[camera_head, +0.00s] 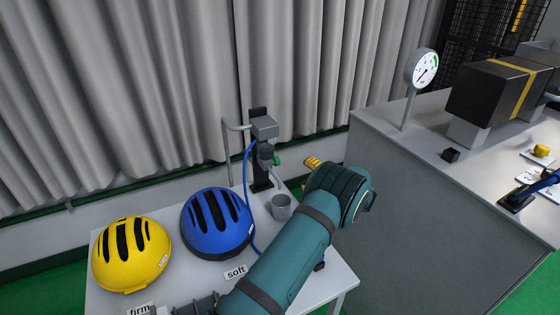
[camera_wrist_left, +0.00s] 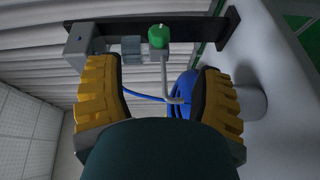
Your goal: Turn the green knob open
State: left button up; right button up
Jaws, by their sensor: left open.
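The green knob (camera_head: 277,160) sits on the front of a grey tap unit (camera_head: 265,128) mounted on a dark upright post (camera_head: 260,176). In the left wrist view the round knob (camera_wrist_left: 158,36) is fully visible, beyond the fingertips. My left gripper (camera_head: 313,162) has yellow ribbed fingers, partly hidden by my teal wrist in the head view. It is to the right of the knob and apart from it. In the left wrist view the gripper (camera_wrist_left: 157,85) is open, with no object held between its fingers. My right gripper is not in view.
A grey cup (camera_head: 281,207) stands below the tap spout. A blue hose (camera_head: 246,180) hangs beside it. Blue (camera_head: 216,225) and yellow (camera_head: 131,254) helmets stand on the white table (camera_head: 175,293). A grey counter (camera_head: 420,165) with a gauge (camera_head: 421,68) is at right.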

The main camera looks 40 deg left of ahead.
aim_at(275, 161)
pick_arm(q)
jog(key=a, duration=1.2)
jog(key=shift+w+f, duration=0.3)
jog(key=shift+w, duration=0.1)
jog(key=shift+d, duration=0.1)
grip_shut()
jog(key=shift+r, duration=0.1)
